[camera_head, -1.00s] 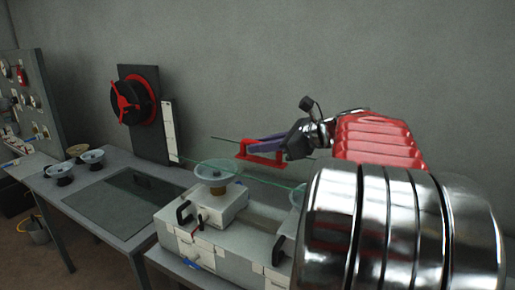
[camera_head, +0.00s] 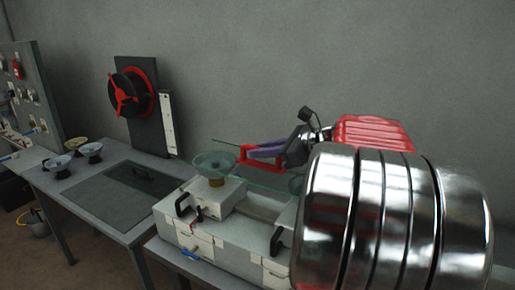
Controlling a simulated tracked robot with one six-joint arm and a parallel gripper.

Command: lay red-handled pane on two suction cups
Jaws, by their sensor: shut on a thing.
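The clear glass pane (camera_head: 232,173) shows as a thin greenish sheet just above the white-grey bench unit. Its red handle (camera_head: 262,163) stands on top of it. My gripper (camera_head: 264,153) is shut on the red handle from the right. The left suction cup (camera_head: 215,160) is a translucent dish on a brown base, on the unit's raised block. The pane is at this cup's rim; I cannot tell whether they touch. The second suction cup (camera_head: 296,184) is mostly hidden behind my arm.
The white-grey unit (camera_head: 232,232) has black handles. To the left, a table holds a dark glass plate (camera_head: 137,188) and several small cups (camera_head: 91,150). A black panel with a red handwheel (camera_head: 126,93) stands behind. A grey wall closes the back.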

